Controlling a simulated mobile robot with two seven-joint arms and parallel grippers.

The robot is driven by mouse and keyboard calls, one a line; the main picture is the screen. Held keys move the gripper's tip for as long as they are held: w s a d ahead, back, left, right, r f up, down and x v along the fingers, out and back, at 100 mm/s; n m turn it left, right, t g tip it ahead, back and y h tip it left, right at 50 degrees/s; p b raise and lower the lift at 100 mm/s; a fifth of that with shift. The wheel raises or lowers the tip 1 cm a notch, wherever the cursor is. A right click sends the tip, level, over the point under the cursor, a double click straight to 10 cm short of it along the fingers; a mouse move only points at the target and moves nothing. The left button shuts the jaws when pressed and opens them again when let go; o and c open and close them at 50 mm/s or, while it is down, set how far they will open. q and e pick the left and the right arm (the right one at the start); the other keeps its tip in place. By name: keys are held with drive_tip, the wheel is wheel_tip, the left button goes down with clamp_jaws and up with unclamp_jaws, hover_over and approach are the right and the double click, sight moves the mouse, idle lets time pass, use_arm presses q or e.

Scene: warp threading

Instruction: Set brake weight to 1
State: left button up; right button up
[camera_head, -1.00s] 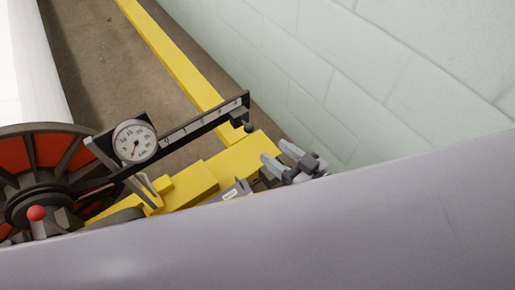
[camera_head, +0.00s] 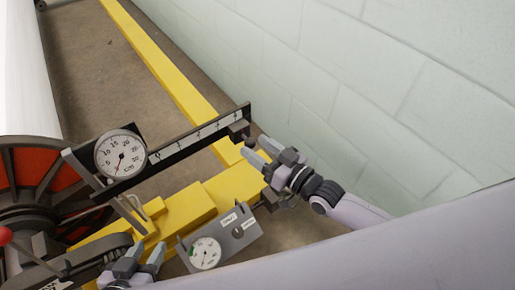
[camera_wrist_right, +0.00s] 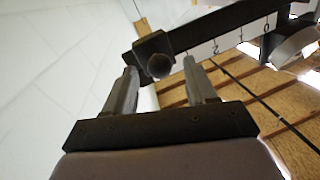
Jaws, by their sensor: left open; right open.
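The brake weight (camera_head: 239,130) is a dark block with a round knob (camera_head: 249,142), at the far right end of the scale bar (camera_head: 195,137). In the right wrist view the weight (camera_wrist_right: 153,46) sits beyond the 2 mark, away from 1 and 0. My right gripper (camera_head: 253,150) is open beside the knob. In the wrist view its two fingers stand on either side of the knob (camera_wrist_right: 160,67), with space visible; whether they touch it I cannot tell. My left gripper (camera_head: 144,250) is open and empty at the bottom, below the yellow frame.
A round dial (camera_head: 121,156) stands at the bar's left end. A smaller gauge box (camera_head: 206,252) is below the yellow frame (camera_head: 187,212). The red and black wheel (camera_head: 40,180) is at left. A pale block wall (camera_head: 400,90) runs close behind my right gripper.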

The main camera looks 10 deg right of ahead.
use_arm(q)
drive_tip(key=shift+w+d+r, duration=0.15)
drive_tip(key=shift+d+r, duration=0.05)
drive_tip(key=shift+r, duration=0.1)
use_arm(e)
drive_tip(key=shift+w+a, duration=0.2)
drive_tip(key=shift+w, duration=0.1)
